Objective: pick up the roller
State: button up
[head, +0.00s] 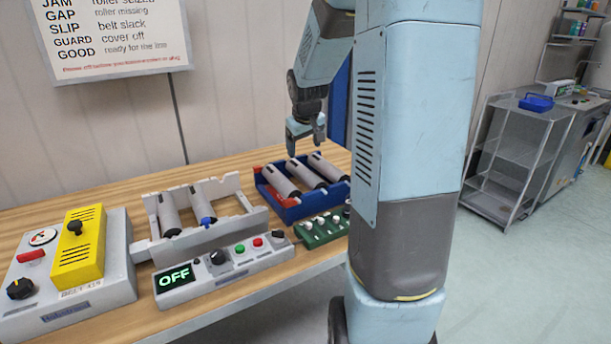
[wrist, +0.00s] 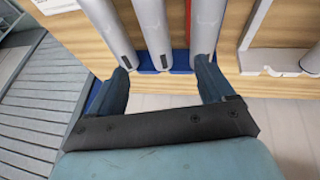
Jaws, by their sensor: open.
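Three grey rollers lie side by side in a blue tray (head: 290,211) on the table: a left one (head: 280,182), a middle one (head: 305,174) and a right one (head: 328,167). My gripper (head: 306,147) is open and empty, above the back of this tray. In the wrist view my fingertips (wrist: 162,68) are spread, with the middle roller (wrist: 154,32) showing between them. The other tray rollers show beside the fingers. A pale frame (head: 226,232) left of the tray holds two rollers (head: 169,213), apart from each other.
A control box reading OFF (head: 222,274) and a green knob box (head: 322,230) stand in front. A grey console with a yellow cover (head: 79,248) is at the left. The wall sign (head: 115,40) hangs behind. A shelf cart (head: 518,155) stands far right.

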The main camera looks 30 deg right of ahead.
aim_at(305, 170)
jog(key=x, duration=1.4)
jog(key=shift+w+d+f, duration=0.1)
jog(key=shift+d+f, duration=0.15)
jog(key=shift+d, duration=0.1)
jog(key=shift+c, duration=0.3)
jog(key=c, duration=1.3)
